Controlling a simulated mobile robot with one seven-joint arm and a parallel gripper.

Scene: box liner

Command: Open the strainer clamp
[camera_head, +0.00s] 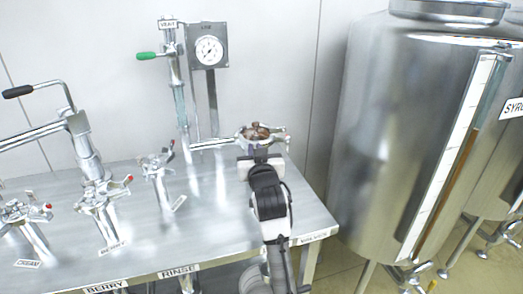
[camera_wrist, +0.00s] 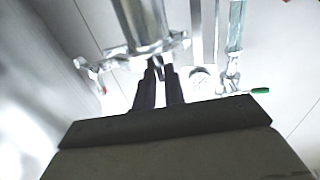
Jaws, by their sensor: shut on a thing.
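The strainer clamp (camera_head: 262,136) is a silver ring with a red-brown middle, at the end of a horizontal pipe above the right part of the steel table. My gripper (camera_head: 261,152) reaches it from the front. In the wrist view the clamp (camera_wrist: 150,48) lies across the top, around a metal pipe, and the dark fingers of my gripper (camera_wrist: 160,72) are close together at its edge. They are shut on part of the clamp. Exactly which part they grip is partly hidden by the fingers.
The steel table (camera_head: 205,225) carries several clamp-topped pipe stubs to the left, labelled BERRY and RINSE among others. A pressure gauge (camera_head: 209,51) and a green-handled valve (camera_head: 147,56) stand behind. A large steel tank (camera_head: 385,140) stands close on the right.

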